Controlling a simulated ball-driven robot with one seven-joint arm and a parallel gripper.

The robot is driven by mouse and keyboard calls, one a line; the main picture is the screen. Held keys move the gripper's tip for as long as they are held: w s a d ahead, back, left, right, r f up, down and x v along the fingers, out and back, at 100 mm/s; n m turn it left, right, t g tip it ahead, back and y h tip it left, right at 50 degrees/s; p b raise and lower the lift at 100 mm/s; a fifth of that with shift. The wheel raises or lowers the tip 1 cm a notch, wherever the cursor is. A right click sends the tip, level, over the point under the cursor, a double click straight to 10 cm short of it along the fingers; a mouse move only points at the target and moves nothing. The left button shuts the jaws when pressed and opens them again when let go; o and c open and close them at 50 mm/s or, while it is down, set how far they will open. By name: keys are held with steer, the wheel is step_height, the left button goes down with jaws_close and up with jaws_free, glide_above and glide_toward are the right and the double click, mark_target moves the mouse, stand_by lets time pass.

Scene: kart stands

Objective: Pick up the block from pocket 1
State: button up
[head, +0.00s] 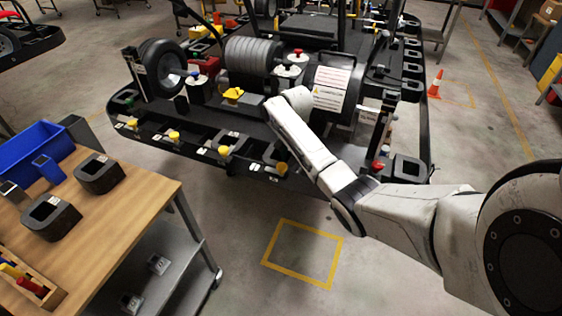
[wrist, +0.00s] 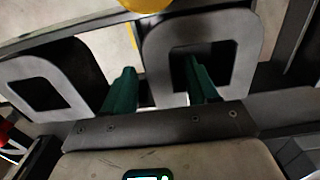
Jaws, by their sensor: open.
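In the wrist view, two dark grey blocks with square holes stand side by side: a left block (wrist: 22,82) and a right block (wrist: 160,52). My gripper (wrist: 161,88) has two green fingers spread apart, with nothing held between them. The right finger overlaps the right block's hole; I cannot tell whether it is inside. The left finger is in front of the gap between the blocks. In the head view my arm reaches to the black kart stand (head: 190,140), and my gripper is hidden. I cannot read which pocket is number 1.
The stand's front rail carries several yellow knobs (head: 224,151). A wooden table (head: 115,225) at left holds dark blocks (head: 100,188), a blue bin (head: 30,135) and coloured tools. The floor between table and stand is open, with a yellow square (head: 325,284). An orange cone (head: 435,88) stands at right.

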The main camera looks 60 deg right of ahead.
steer(key=shift+f, duration=0.9)
jaws_close()
stand_by(0.8)
